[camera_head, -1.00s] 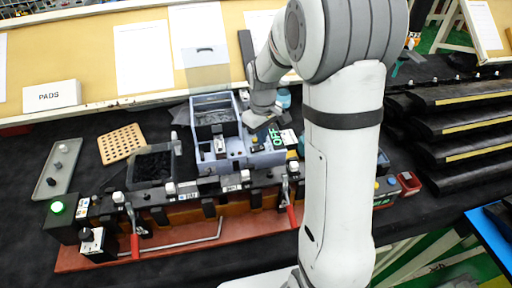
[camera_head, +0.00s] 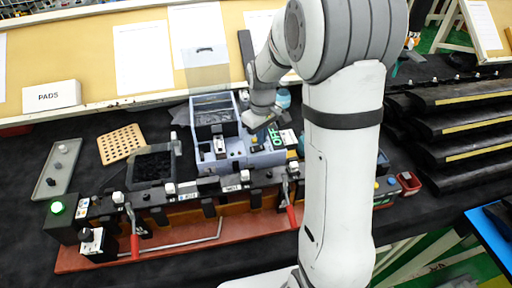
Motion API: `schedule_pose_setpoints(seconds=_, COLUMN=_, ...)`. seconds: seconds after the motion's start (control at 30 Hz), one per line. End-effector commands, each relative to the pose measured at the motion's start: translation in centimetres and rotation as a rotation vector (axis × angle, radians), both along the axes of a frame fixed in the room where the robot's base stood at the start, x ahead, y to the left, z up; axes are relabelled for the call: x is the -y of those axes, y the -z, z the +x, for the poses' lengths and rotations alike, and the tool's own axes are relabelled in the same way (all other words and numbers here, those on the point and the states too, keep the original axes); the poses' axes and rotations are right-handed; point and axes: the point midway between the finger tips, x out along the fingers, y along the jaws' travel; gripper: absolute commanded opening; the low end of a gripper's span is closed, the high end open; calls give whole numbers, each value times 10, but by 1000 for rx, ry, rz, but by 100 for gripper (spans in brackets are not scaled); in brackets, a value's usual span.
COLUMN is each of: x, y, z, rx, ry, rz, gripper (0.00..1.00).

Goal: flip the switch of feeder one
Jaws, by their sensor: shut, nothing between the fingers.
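The feeder (camera_head: 236,156) is a grey-blue box with a dark bin of small parts at its back, standing behind the clip fixture. A small dark and white switch-like part (camera_head: 220,146) sits on its front left. A sign with green letters reading OFF (camera_head: 277,138) stands at its right side. I cannot tell from any label which feeder this is. My gripper (camera_head: 259,135) is shut and empty at the right part of the feeder, just left of the sign. The wrist hides part of the feeder there, and I cannot tell whether the fingertips touch it.
A fixture with clamps and red handles (camera_head: 190,195) runs along the front. A black parts bin (camera_head: 153,165), a perforated tan board (camera_head: 122,143) and a grey tray (camera_head: 60,168) lie to the left. Black trim parts (camera_head: 455,125) are stacked at the right. A green lamp (camera_head: 57,207) glows.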

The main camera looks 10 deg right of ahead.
Motion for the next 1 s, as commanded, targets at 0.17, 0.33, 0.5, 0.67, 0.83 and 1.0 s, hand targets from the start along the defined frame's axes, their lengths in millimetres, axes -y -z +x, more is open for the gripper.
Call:
schedule_pose_setpoints(seconds=0.17, x=0, y=0, z=0, rx=0, ry=0, rz=0, gripper=0)
schedule_pose_setpoints(seconds=0.33, x=0, y=1, z=0, rx=0, ry=0, rz=0, gripper=0)
schedule_pose_setpoints(seconds=0.5, x=0, y=4, z=0, rx=0, ry=-1, rz=0, gripper=0)
schedule_pose_setpoints(seconds=0.67, x=0, y=6, z=0, rx=0, ry=-1, rz=0, gripper=0)
schedule_pose_setpoints(seconds=0.83, x=0, y=9, z=0, rx=0, ry=-1, rz=0, gripper=0)
schedule_pose_setpoints(seconds=1.0, x=0, y=11, z=0, rx=0, ry=-1, rz=0, gripper=0)
